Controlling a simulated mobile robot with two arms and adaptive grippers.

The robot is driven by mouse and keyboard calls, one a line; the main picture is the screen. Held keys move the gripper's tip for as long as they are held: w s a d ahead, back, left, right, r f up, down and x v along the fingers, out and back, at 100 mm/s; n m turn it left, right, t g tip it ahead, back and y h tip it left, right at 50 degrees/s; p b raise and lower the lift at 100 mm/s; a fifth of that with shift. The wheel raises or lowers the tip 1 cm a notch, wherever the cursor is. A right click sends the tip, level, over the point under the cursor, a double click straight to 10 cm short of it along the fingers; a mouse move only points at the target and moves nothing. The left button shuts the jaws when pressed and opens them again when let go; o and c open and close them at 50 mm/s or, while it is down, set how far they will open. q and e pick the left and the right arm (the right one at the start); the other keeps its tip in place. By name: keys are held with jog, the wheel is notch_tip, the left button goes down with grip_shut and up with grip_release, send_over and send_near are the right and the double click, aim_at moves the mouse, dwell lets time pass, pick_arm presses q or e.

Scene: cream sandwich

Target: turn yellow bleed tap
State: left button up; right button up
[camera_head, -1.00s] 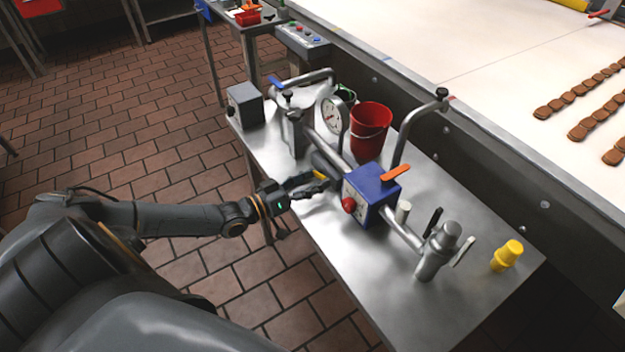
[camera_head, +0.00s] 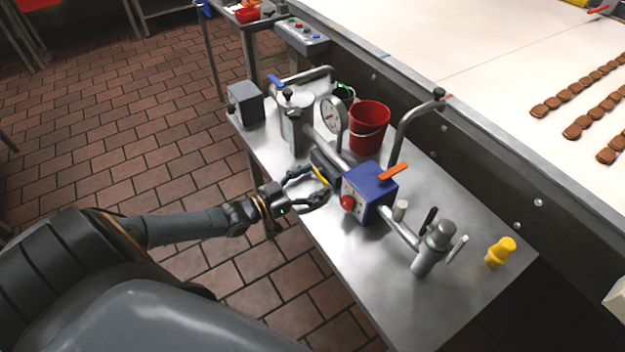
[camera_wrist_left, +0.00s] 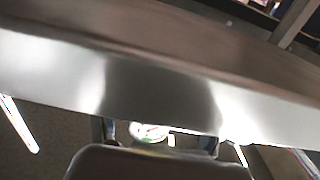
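A small yellow piece, apparently the bleed tap's handle (camera_head: 320,176), shows in the head view at the left side of the pipe assembly, beside the blue box (camera_head: 369,190). My left gripper (camera_head: 322,187) is at the table's left edge with its fingers spread apart. The yellow piece appears between or just behind the fingertips; I cannot tell whether they touch it. The left wrist view shows mostly a broad shiny metal surface, with a round dial (camera_wrist_left: 150,131) low in the middle; the yellow piece is not clear there. My right gripper is not in view.
A pressure gauge (camera_head: 332,115), a red bucket (camera_head: 369,128) and a grey box (camera_head: 245,103) stand near the pipes. The blue box has a red knob (camera_head: 347,202) close to my gripper and an orange lever (camera_head: 393,173). A yellow fitting (camera_head: 500,252) stands at the table's right end.

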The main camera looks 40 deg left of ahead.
pick_arm(q)
jog(key=shift+s, duration=0.15)
jog(key=v, duration=1.1)
jog(key=shift+s+a, duration=0.2)
jog(key=shift+s, duration=0.1)
jog(key=s+f+n+g+y, duration=0.1)
jog(key=s+f+g+y, duration=0.4)
jog(key=f, duration=1)
jog(key=s+f+n+g+y, duration=0.15)
jog(key=s+f, duration=0.55)
jog(key=f, duration=0.8)
jog(key=s+d+f+g, duration=0.4)
jog(key=s+d+f, duration=0.3)
jog(key=s, duration=0.3)
jog(key=s+d+f+g, duration=0.5)
jog(key=s+d+f, duration=0.2)
jog(key=s, duration=0.3)
jog(key=shift+s+d+f, duration=0.2)
jog(key=shift+s+d, duration=0.05)
